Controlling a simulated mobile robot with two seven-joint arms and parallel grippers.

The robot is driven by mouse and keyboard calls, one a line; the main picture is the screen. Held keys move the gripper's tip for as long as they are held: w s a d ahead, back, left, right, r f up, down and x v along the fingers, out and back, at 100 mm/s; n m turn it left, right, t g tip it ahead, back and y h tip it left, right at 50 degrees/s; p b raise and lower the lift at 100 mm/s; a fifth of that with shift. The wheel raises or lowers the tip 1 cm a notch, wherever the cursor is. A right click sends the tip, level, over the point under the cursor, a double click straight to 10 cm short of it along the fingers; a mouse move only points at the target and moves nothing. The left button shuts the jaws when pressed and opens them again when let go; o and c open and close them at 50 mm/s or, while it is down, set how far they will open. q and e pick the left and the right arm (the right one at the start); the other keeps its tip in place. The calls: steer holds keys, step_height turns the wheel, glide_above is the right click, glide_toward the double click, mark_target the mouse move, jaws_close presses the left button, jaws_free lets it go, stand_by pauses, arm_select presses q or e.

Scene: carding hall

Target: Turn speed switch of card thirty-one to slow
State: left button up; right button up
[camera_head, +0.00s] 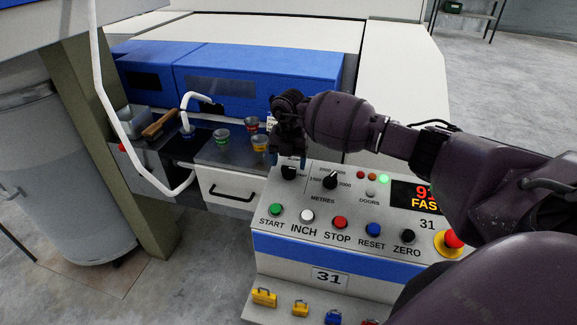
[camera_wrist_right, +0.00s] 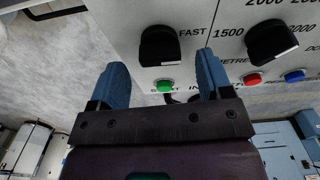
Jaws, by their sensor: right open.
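The panel of card 31 (camera_head: 385,270) stands in front of me with its number on the front plate. Its speed switch (camera_head: 289,172) is a black knob at the panel's upper left, partly hidden by my right gripper (camera_head: 289,161). In the right wrist view the speed switch (camera_wrist_right: 160,46) has the word FAST on its right. My right gripper (camera_wrist_right: 163,78) is open there, its blue fingers apart, with the knob ahead of the gap between the fingertips and not gripped. The display (camera_head: 422,197) reads FAST. My left gripper is not in view.
The metres knob (camera_head: 330,180) sits just right of the switch. Start (camera_head: 275,210), inch, stop, reset and zero buttons line the panel below. A red emergency stop (camera_head: 453,239) is at the right. Several small cups stand on the shelf behind left, near a white bent pipe (camera_head: 104,85).

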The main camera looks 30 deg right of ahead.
mark_target(289, 171)
steer(key=shift+f, duration=1.15)
steer(key=shift+c, duration=0.3)
steer(key=shift+c, duration=1.1)
steer(key=c, duration=0.6)
